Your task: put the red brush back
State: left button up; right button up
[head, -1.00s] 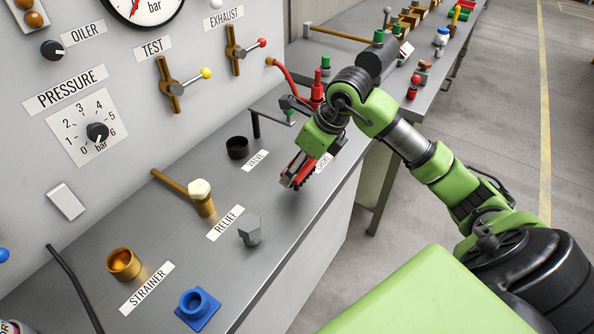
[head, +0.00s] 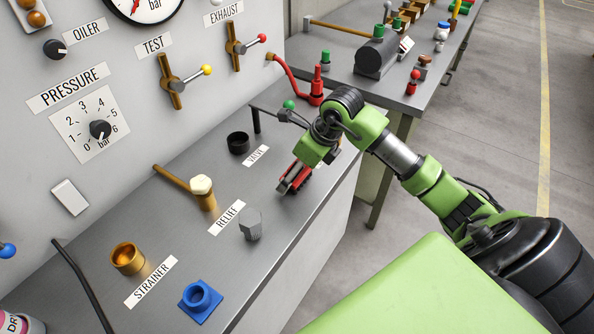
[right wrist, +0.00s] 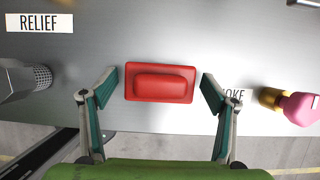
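The red brush (right wrist: 160,88), a red block with a raised grip, lies on the grey bench top between the RELIEF label and a partly covered label ending in OKE. My right gripper (right wrist: 159,78) is open around it in the right wrist view, one finger on each side, with a gap between each finger and the brush. In the head view the brush (head: 292,181) is partly hidden beneath my right gripper (head: 300,170). My left gripper is not in view.
A grey hex fitting (head: 250,226), brass relief fitting (head: 203,194) and black ring (head: 238,143) stand nearby. A pink-and-gold part (right wrist: 296,106) is right of the gripper in the wrist view. The bench's front edge is close to the brush.

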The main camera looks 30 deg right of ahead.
jog(key=shift+r, duration=0.1)
jog(key=shift+r, duration=0.2)
jog(key=b+v, duration=0.1)
jog(key=v, duration=1)
jog(key=shift+s+r+b, duration=0.2)
jog(key=shift+r+b, duration=0.1)
jog(key=shift+r, duration=0.05)
jog(key=shift+f, duration=0.1)
